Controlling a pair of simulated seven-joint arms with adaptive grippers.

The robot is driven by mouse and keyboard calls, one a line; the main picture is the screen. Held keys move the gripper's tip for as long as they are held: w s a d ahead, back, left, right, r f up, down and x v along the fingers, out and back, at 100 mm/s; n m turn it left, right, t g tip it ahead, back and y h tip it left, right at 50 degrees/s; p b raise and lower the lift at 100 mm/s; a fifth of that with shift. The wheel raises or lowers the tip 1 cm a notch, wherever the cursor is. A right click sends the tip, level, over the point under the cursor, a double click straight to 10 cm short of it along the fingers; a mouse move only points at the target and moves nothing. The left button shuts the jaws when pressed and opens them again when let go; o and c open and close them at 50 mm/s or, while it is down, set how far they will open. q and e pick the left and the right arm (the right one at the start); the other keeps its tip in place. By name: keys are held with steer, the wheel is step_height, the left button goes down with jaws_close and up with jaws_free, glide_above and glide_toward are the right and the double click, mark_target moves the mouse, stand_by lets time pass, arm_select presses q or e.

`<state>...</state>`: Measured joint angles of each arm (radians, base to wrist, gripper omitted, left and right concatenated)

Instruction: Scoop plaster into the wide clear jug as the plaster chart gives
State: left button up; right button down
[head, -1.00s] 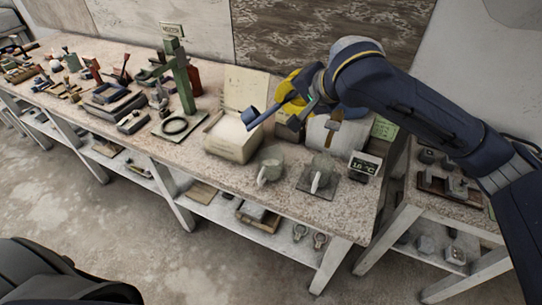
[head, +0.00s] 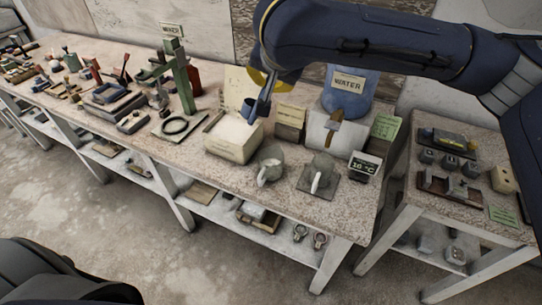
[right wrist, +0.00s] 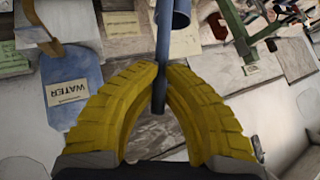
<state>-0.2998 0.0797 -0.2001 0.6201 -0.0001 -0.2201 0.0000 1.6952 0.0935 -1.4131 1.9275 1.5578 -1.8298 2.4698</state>
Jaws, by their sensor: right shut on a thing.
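My right gripper (head: 262,82) is shut on the handle of a blue scoop (head: 249,109). In the right wrist view the yellow fingers (right wrist: 160,85) pinch the dark handle, and the scoop's round cup (right wrist: 174,14) is at the top edge. The scoop is at the back right of a pale open box of white plaster (head: 228,146); I cannot tell whether it touches the plaster. A wide clear jug (head: 268,172) with a white handle stands right of the box. A narrower clear jug (head: 319,178) stands on a dark plate farther right. My left gripper is not in view.
A blue container labelled WATER (head: 349,92) stands at the back right. A 16 °C display (head: 364,167), a green written sheet (head: 385,127) and a tan card (head: 290,118) are nearby. A green stand (head: 180,75) is left of the box.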

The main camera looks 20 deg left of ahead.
steer(key=shift+s+a+r+n+t+h, duration=0.45)
steer(key=shift+a+r+n+h, duration=0.1)
steer(key=shift+a+r+h, duration=0.25)
steer(key=shift+s+a+r+n+t+h, duration=0.5)
steer(key=shift+a+r+h, duration=0.2)
steer(key=shift+a, duration=0.2)
steer(key=shift+f, duration=0.15)
